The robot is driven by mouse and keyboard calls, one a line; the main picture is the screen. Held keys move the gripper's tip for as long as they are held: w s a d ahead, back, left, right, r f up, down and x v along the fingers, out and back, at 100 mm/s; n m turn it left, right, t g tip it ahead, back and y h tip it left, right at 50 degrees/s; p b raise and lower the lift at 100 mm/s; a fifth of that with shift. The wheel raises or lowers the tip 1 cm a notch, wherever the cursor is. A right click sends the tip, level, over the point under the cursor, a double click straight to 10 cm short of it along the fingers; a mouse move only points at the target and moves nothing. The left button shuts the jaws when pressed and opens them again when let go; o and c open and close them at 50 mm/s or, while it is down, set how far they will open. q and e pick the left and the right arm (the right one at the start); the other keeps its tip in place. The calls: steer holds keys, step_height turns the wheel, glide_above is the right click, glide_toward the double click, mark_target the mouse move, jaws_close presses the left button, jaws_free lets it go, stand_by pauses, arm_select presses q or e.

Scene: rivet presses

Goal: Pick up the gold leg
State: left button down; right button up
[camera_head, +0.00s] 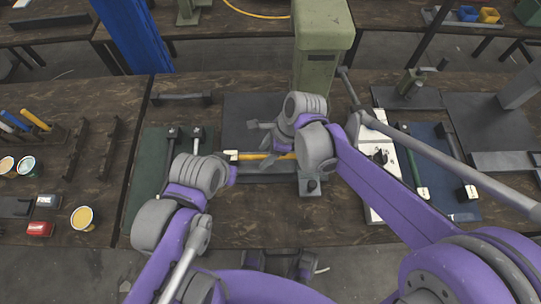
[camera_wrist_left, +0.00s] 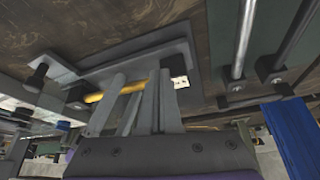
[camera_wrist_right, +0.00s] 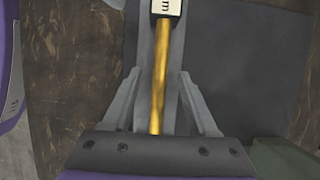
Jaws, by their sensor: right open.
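The gold leg (camera_head: 262,155) lies level in a grey fixture (camera_head: 262,178) near the middle of the bench, with a white marked block at its left end. My right gripper (camera_head: 262,142) is open over the leg. In the right wrist view the gold leg (camera_wrist_right: 158,82) runs between the two spread fingers (camera_wrist_right: 158,100), and no grip on it shows. My left gripper (camera_wrist_left: 142,100) shows in the left wrist view; whether its fingers are open or shut is unclear. Part of the gold leg (camera_wrist_left: 103,97) shows beyond them. The leg's right end is hidden by my right arm in the head view.
A green mat (camera_head: 150,165) with two dark-ended rods lies left of the fixture. A green press column (camera_head: 318,55) rises behind it. A white tray (camera_head: 385,190) and a blue mat (camera_head: 440,170) with rods lie to the right. Cups and small boxes sit far left.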

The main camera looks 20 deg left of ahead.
jaws_close()
stand_by(0.3)
stand_by(0.3)
